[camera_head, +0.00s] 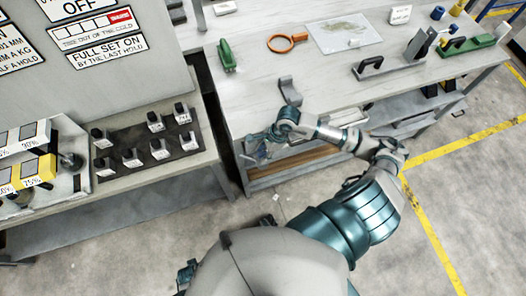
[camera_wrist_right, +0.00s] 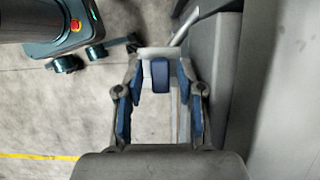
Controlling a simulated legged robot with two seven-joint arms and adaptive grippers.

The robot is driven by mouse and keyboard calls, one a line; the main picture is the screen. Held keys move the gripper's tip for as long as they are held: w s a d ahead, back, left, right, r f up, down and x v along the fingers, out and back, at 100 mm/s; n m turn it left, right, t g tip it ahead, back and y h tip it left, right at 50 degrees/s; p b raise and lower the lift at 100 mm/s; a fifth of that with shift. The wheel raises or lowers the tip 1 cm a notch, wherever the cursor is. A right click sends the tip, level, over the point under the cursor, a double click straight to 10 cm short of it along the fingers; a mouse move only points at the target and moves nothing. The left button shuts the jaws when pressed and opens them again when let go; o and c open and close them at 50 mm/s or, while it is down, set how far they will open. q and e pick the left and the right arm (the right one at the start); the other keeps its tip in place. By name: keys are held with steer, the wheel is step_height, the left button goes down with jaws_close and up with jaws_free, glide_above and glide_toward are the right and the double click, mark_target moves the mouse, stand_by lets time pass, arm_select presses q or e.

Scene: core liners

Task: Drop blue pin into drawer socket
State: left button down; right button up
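Two small blue pieces, a farther one (camera_head: 437,13) and a nearer one (camera_head: 453,29), stand at the bench's far right; either may be the blue pin, but they are too small to tell. My right gripper (camera_head: 262,140) is at the bench's front edge, far from both. In the right wrist view my right gripper (camera_wrist_right: 160,105) has its blue-padded fingers apart, with no clear object between them. A wooden-bottomed drawer or shelf (camera_head: 290,166) lies below the bench top beside it. I cannot make out a socket. My left gripper is not clearly visible.
The bench top (camera_head: 330,85) holds a grey bracket (camera_head: 289,92), an orange magnifier (camera_head: 287,42), a clear sheet (camera_head: 343,33), a green tool (camera_head: 226,55) and a black-handled block (camera_head: 385,66). A left table holds a dark tray (camera_head: 143,164) with several weights.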

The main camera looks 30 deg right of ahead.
arm_select(q)
steer(key=shift+w, duration=0.35)
arm_select(e)
steer(key=shift+d+r, duration=0.1)
steer(key=shift+r, duration=0.05)
arm_select(q)
steer(key=shift+s, duration=0.2)
arm_select(e)
steer(key=v, duration=1.1)
steer(key=shift+r, duration=0.3)
steer(key=shift+d+f, duration=0.1)
